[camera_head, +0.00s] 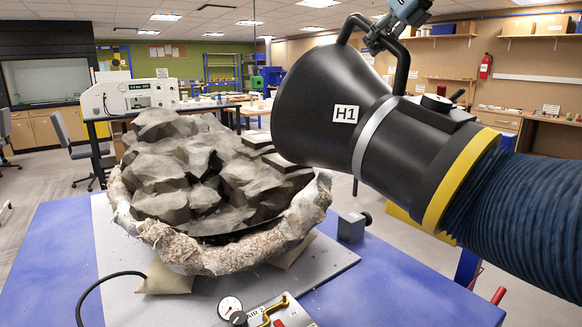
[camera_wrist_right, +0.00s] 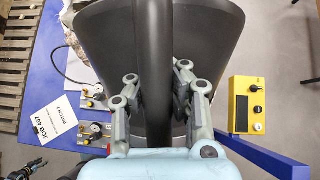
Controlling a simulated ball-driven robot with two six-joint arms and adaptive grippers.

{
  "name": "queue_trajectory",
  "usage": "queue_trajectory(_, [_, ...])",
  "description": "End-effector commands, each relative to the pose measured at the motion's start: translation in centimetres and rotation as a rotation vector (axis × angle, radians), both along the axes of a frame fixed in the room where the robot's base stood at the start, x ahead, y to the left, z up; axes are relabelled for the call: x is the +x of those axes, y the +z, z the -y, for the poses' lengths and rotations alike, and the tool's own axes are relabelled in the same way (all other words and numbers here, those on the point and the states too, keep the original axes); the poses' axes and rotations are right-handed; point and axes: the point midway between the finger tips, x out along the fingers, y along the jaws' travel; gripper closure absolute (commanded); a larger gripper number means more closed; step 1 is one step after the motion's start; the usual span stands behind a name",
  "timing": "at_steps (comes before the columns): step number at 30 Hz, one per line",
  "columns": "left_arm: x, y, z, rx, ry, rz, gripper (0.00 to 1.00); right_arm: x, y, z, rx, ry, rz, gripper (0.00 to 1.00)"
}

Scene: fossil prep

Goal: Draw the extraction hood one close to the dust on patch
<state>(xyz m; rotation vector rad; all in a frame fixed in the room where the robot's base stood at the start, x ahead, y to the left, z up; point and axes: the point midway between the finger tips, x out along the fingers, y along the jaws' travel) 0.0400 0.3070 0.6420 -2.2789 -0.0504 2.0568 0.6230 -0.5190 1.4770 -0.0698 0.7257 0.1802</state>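The black extraction hood marked H1 (camera_head: 322,95) hangs right of the fossil block, its wide mouth facing left over the block's right edge. A blue ribbed hose (camera_head: 525,215) joins it behind a yellow ring. My right gripper (camera_head: 382,32) is at the hood's top handle (camera_head: 347,30). In the right wrist view its fingers (camera_wrist_right: 157,92) close on both sides of the black handle bar (camera_wrist_right: 155,50). The grey rocky block (camera_head: 200,170) sits in a rough plaster jacket (camera_head: 215,255). I cannot make out a distinct dust patch.
The blue table (camera_head: 400,285) has free room at front right. A gauge and valve unit (camera_head: 275,312) stands at the front edge, with a small grey box (camera_head: 351,227) beside the jacket. A card reading JOB 407 PATCH 2 (camera_wrist_right: 53,117) and a yellow box (camera_wrist_right: 247,103) show in the wrist view.

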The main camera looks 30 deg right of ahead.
Motion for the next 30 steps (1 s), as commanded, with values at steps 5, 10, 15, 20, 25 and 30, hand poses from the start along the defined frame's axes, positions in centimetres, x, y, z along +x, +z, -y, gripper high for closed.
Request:
queue_trajectory(5, [0.0, -1.0, 0.1, -0.001, 0.0, -0.001, 0.6, 1.7, -0.1, 1.8, -0.004, -0.003, 0.001, 1.0])
queue_trajectory(10, [0.0, -1.0, 0.1, -0.001, 0.0, -0.001, 0.6, 2.2, 0.1, 2.2, -0.002, 0.0, 0.003, 1.0])
queue_trajectory(15, [0.0, -1.0, 0.1, -0.001, 0.0, -0.001, 0.6, 2.1, 0.2, 2.2, -0.002, 0.0, 0.003, 1.0])
queue_trajectory(20, [0.0, -0.8, 0.1, -0.001, 0.0, 0.0, 0.6, 2.9, 0.1, 3.0, -0.003, -0.007, -0.001, 1.0])
queue_trajectory(25, [-0.1, 0.3, 0.0, -0.001, 0.0, -0.002, 0.6, 5.0, 0.3, 4.7, -0.005, -0.007, -0.001, 1.0])
queue_trajectory(30, [-0.1, 1.7, 0.0, 0.0, 0.0, -0.002, 0.6, 6.4, 0.4, 5.8, -0.004, -0.003, 0.001, 1.0])
